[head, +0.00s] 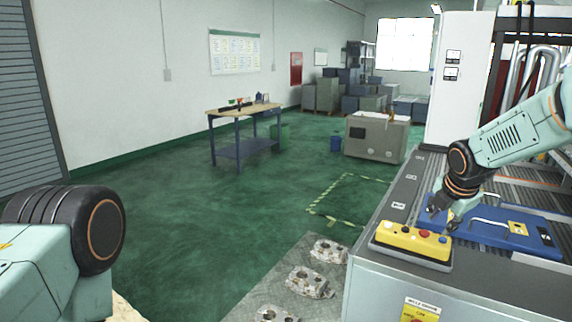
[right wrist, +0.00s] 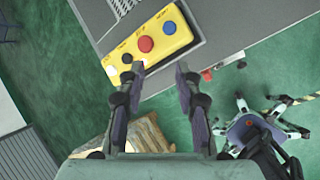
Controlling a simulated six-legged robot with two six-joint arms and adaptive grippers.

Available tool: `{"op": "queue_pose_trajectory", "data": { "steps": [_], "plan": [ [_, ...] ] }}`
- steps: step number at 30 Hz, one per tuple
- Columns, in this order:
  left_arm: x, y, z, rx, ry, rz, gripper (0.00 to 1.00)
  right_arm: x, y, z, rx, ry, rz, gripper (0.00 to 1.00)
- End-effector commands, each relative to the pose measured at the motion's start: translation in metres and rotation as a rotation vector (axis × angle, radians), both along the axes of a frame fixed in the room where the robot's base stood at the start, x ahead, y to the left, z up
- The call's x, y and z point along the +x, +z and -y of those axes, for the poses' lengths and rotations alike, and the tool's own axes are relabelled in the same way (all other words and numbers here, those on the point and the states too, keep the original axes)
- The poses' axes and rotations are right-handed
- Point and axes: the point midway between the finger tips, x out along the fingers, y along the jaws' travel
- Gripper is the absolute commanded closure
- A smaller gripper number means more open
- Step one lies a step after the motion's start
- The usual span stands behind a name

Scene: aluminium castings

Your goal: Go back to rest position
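My right gripper (head: 441,216) is above the machine's front ledge, close to a yellow button box (head: 405,248) with several coloured buttons. In the right wrist view, the right gripper's two fingers (right wrist: 158,72) are spread apart with nothing between them. The yellow button box (right wrist: 125,60) lies just beyond the fingertips there, with red, blue and black buttons in sight. Whether a finger touches the box cannot be told. My left arm comes in at the lower left of the head view, and its gripper is out of the picture.
A blue fixture (head: 490,232) lies on the machine's roller bed beside my right gripper. Metal castings (head: 310,282) rest on a grey surface left of the machine. A workbench (head: 240,112) and a grey cabinet (head: 376,140) stand farther back. The green floor between is largely open.

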Motion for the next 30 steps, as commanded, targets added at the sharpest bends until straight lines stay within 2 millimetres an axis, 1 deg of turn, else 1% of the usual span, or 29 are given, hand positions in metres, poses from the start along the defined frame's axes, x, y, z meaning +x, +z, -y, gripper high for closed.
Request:
{"op": "queue_pose_trajectory", "data": {
  "steps": [2,5,8,10,14,15,17,18,20,21,23,24,26,27,29,30],
  "plan": [
    [0.000,0.000,0.000,0.000,0.000,0.000,0.66,-0.001,-0.010,-0.012,0.098,-0.104,0.049,0.66],
    [0.000,-0.004,0.000,0.000,0.000,0.000,0.66,-0.007,-0.034,-0.032,0.251,-0.267,0.103,0.66],
    [0.000,-0.014,0.000,0.000,0.000,0.000,0.66,-0.020,-0.072,-0.052,0.406,-0.439,0.130,0.66],
    [0.000,-0.022,0.000,0.000,0.000,0.000,0.66,-0.033,-0.102,-0.066,0.513,-0.567,0.138,0.66],
    [0.000,-0.042,0.000,0.000,0.000,0.000,0.66,-0.068,-0.167,-0.090,0.695,-0.824,0.129,0.66],
    [0.000,-0.049,0.000,0.000,0.000,0.000,0.66,-0.082,-0.189,-0.097,0.746,-0.907,0.121,0.66],
    [0.000,-0.060,0.000,0.000,0.000,0.000,0.66,-0.105,-0.222,-0.105,0.811,-1.033,0.107,0.66],
    [0.000,-0.068,0.000,0.000,0.000,0.000,0.66,-0.121,-0.242,-0.110,0.848,-1.115,0.098,0.66],
    [0.000,-0.079,0.000,0.000,0.000,0.000,0.66,-0.146,-0.272,-0.117,0.893,-1.234,0.084,0.66],
    [0.000,-0.086,0.000,0.000,0.000,0.000,0.66,-0.163,-0.291,-0.120,0.916,-1.310,0.076,0.66],
    [0.000,-0.098,0.000,0.000,0.000,0.000,0.66,-0.191,-0.319,-0.125,0.940,-1.422,0.062,0.66],
    [0.000,-0.106,0.000,0.000,0.000,0.000,0.66,-0.210,-0.337,-0.127,0.950,-1.492,0.055,0.66],
    [0.000,-0.118,0.000,0.000,0.000,0.000,0.66,-0.240,-0.362,-0.130,0.954,-1.592,0.043,0.66],
    [0.000,-0.126,0.000,0.000,0.000,0.000,0.66,-0.260,-0.378,-0.131,0.951,-1.652,0.035,0.66],
    [0.000,-0.139,0.000,0.000,0.000,0.000,0.66,-0.292,-0.401,-0.133,0.933,-1.736,0.024,0.66],
    [-0.001,-0.147,0.000,0.000,0.000,0.000,0.66,-0.313,-0.415,-0.134,0.915,-1.782,0.015,0.66]
  ]
}}
